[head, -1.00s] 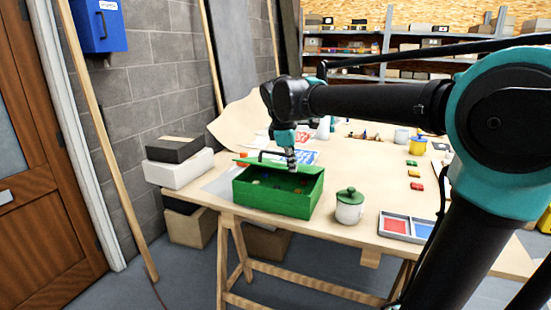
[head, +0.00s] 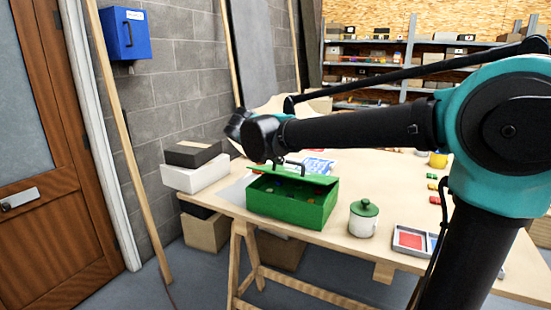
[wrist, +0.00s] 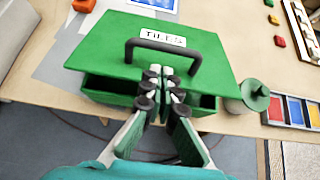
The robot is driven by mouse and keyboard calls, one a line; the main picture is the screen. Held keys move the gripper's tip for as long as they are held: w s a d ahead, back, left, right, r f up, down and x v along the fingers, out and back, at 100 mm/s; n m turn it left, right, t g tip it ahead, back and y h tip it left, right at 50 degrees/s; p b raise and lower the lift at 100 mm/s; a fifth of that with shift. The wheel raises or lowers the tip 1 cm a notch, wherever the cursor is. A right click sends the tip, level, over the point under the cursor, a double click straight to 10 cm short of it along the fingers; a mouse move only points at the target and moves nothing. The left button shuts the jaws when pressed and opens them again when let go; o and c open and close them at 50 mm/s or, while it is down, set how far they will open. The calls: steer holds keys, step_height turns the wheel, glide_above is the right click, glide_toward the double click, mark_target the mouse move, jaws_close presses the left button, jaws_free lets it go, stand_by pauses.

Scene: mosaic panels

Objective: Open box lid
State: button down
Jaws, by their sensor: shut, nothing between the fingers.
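The green box (head: 290,213) stands near the left front edge of the table. Its green lid (head: 318,178) is partly raised, tilted up at the front, and several small coloured pieces show inside. In the wrist view the lid (wrist: 98,53) bears a black handle (wrist: 163,42) and a "TILES" label. Dark box interior shows below the lid's front edge. My gripper (wrist: 160,72) is shut and empty, at the middle of that front edge, just in front of the handle. Whether the fingertips touch the lid I cannot tell. In the head view my arm mostly hides the gripper.
A white jar with a green lid (head: 363,222) stands just right of the box. A tray of coloured tiles (head: 409,240) lies farther right. Black and white cartons (head: 194,165) are stacked to the left, by the wall. Loose coloured tiles lie farther back.

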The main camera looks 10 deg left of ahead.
mark_target(284, 174)
steer(key=shift+x, duration=2.35)
steer(key=shift+r, duration=0.1)
steer(key=shift+w+d+r, duration=0.1)
steer(key=shift+w+r, duration=0.05)
steer(key=shift+r, duration=0.1)
